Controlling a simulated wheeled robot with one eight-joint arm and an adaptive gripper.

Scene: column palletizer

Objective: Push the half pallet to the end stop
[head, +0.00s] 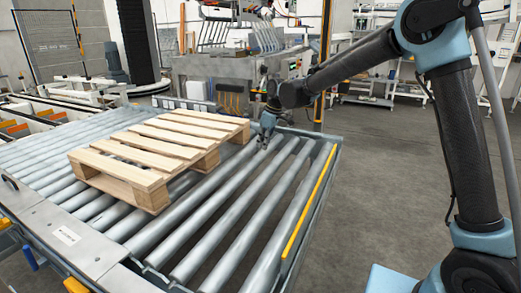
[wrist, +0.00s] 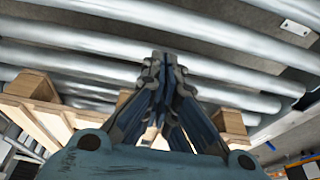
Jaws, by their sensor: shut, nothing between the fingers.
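The half pallet (head: 152,150), light bare wood with several slats, lies flat on the grey roller conveyor. In the wrist view its wooden blocks (wrist: 228,121) show behind and beside my gripper. My gripper (head: 264,146) is low over the rollers, just right of the pallet's far right end. In the wrist view its fingers (wrist: 164,62) are together and empty, above the rollers. I cannot tell whether it touches the pallet. No part is clearly recognisable as the end stop; a yellow strip (head: 309,200) runs along the conveyor's right edge.
Bare rollers (head: 222,200) lie between the pallet and the right edge, with more free rollers to its left. A grey metal plate (head: 70,238) borders the near left side. A workbench machine (head: 235,75) stands behind.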

